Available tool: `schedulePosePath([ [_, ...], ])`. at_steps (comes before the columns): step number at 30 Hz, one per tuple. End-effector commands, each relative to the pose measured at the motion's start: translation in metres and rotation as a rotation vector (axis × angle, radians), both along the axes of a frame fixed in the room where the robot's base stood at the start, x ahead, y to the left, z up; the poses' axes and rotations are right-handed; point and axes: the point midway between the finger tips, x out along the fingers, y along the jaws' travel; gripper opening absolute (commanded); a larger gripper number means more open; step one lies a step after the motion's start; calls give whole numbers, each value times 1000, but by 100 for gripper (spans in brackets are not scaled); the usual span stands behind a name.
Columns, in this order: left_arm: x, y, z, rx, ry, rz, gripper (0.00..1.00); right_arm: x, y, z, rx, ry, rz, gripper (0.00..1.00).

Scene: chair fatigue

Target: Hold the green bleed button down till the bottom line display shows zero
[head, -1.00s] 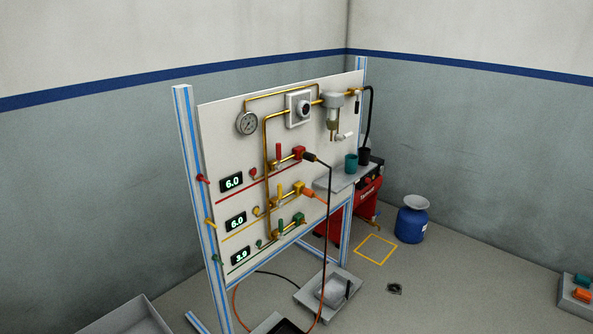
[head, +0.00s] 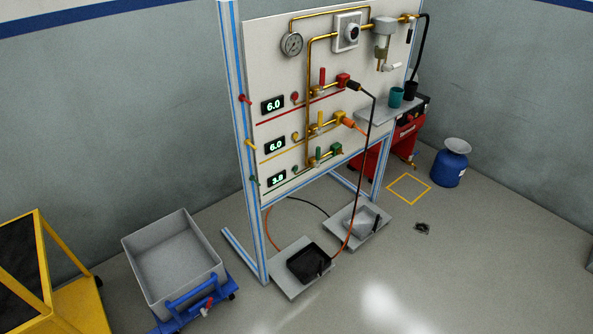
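The bottom line display (head: 276,179) sits low on the left of the white panel, in green digits that look like 3.8 or 3.9. A small green button (head: 296,170) is on the panel just right of it. Another small green knob (head: 254,181) sticks out at the panel's left edge. I cannot tell which of the two is the bleed button. Further right on the bottom line are a green-handled valve (head: 318,155) and a green fitting (head: 337,149). Nothing touches these parts. Neither of my grippers is in view.
The top display (head: 272,105) and middle display (head: 275,145) read 6.0. Black and orange hoses hang in front of the panel. A grey bin on a blue cart (head: 172,255) and a yellow-framed object (head: 50,290) stand left. Trays lie below. The right floor is mostly clear.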

Motion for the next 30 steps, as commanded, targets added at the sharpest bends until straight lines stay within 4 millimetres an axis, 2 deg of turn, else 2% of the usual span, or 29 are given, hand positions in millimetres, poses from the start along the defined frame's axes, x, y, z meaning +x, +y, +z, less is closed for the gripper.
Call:
schedulePosePath([
  [4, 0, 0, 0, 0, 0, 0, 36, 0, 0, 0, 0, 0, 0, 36],
  [5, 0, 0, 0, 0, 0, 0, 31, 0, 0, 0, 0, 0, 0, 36],
  [8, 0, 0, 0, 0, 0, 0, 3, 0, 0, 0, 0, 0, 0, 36],
  [9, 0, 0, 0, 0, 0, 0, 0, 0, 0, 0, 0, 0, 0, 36],
  [30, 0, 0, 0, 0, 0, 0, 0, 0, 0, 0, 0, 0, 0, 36],
])
